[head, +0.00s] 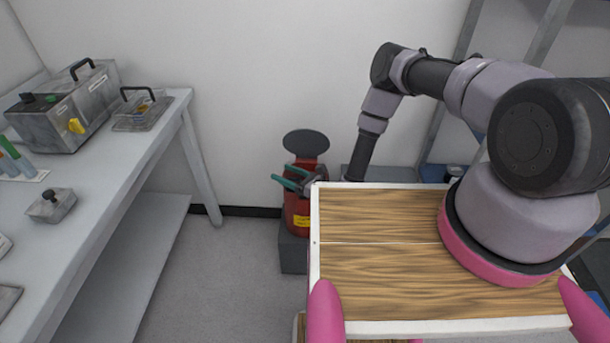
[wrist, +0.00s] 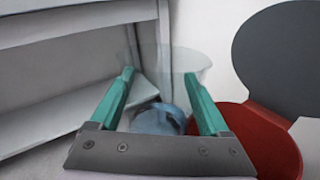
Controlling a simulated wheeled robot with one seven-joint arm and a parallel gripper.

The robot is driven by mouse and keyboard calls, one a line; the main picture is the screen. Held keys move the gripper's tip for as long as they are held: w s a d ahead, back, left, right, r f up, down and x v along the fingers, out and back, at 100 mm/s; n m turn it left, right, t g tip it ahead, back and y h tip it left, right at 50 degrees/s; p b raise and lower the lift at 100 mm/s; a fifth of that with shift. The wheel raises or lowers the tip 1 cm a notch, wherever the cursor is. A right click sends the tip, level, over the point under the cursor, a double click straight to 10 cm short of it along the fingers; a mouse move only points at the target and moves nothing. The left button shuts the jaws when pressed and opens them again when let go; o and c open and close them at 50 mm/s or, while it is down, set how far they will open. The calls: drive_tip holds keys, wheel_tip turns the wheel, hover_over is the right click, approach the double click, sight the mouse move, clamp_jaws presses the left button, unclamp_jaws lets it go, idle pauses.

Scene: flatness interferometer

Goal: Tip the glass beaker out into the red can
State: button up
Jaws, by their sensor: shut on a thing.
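My gripper (head: 279,181), with teal fingers, is in front of the upper part of the red can in the head view. In the wrist view the gripper (wrist: 159,74) is shut on a clear glass beaker (wrist: 172,58), whose wide rim shows beyond the fingertips. A bluish-grey mass (wrist: 160,120) shows through the beaker, low between the fingers; I cannot tell what it is. The red can (head: 300,218) has its dark round lid (head: 306,142) raised. In the wrist view the can (wrist: 270,140) is just right of the beaker, with its lid (wrist: 290,55) behind.
The can stands on a grey block (head: 293,252) by the wall. A grey bench (head: 110,165) at the left holds a metal instrument (head: 65,108), a clear tray (head: 142,110) and a small knobbed block (head: 52,205). Grey shelving (head: 545,40) stands at the right. The floor between is clear.

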sight(291, 168)
drive_tip(key=w+m, duration=0.1)
drive_tip(key=m, duration=0.1)
drive_tip(key=w+m+g, duration=0.1)
drive_tip(key=m, duration=0.1)
drive_tip(key=w+d+m+g+h, duration=0.1)
drive_tip(key=m, duration=0.1)
drive_tip(key=shift+w+f, duration=0.15)
drive_tip(key=shift+w, duration=0.15)
drive_tip(key=m, duration=0.1)
drive_tip(key=f+m+g, duration=0.1)
drive_tip(key=m, duration=0.1)
drive_tip(key=shift+m, duration=0.3)
drive_tip(key=shift+r+m+g+p, duration=0.2)
drive_tip(key=shift+m+g+p, duration=0.1)
drive_tip(key=shift+m+g, duration=0.1)
idle(0.3)
drive_tip(key=shift+w+d+f+m+g, duration=0.15)
drive_tip(key=shift+w+f+m+g, duration=0.1)
drive_tip(key=shift+w+m, duration=0.15)
drive_tip(key=shift+w+d+f+m+g, duration=0.2)
drive_tip(key=shift+w+m, duration=0.1)
drive_tip(key=shift+w, duration=0.1)
drive_tip(key=shift+a+f, duration=0.1)
drive_tip(key=shift+s+a+f+m, duration=0.15)
drive_tip(key=shift+f+m, duration=0.05)
drive_tip(key=shift+m, duration=0.3)
